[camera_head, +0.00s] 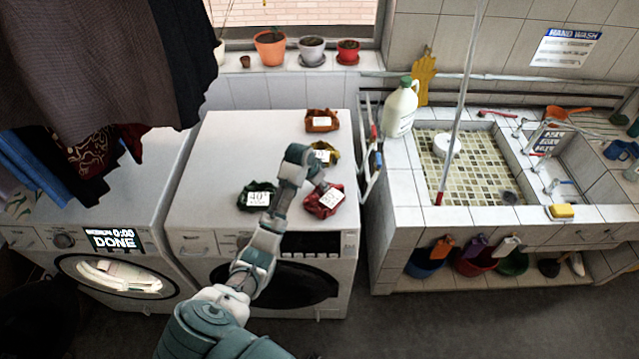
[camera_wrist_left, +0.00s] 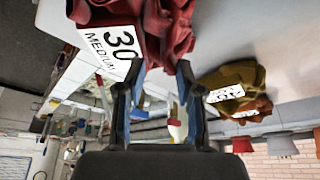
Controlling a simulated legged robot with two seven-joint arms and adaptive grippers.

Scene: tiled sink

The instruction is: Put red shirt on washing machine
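The red shirt (camera_head: 337,203) is a crumpled bundle with a white tag, lying on the front right of the right-hand washing machine's white top (camera_head: 225,150). In the left wrist view, the red shirt (camera_wrist_left: 175,40) shows with its tag reading "30 MEDIUM", just past the fingertips. My left gripper (camera_head: 318,186) is right by the shirt, its arm reaching over the machine. In the left wrist view, its two fingers (camera_wrist_left: 160,70) are apart, with nothing visibly clamped. I cannot tell whether they touch the cloth. My right gripper is not in view.
A green bundle (camera_head: 257,196), a yellow-brown one (camera_head: 325,152) and an orange one (camera_head: 322,120) lie on the same top. The left machine (camera_head: 112,190) displays "DONE" beneath hanging clothes (camera_head: 90,60). A tiled sink (camera_head: 480,205) with a white bottle (camera_head: 401,108) stands at right.

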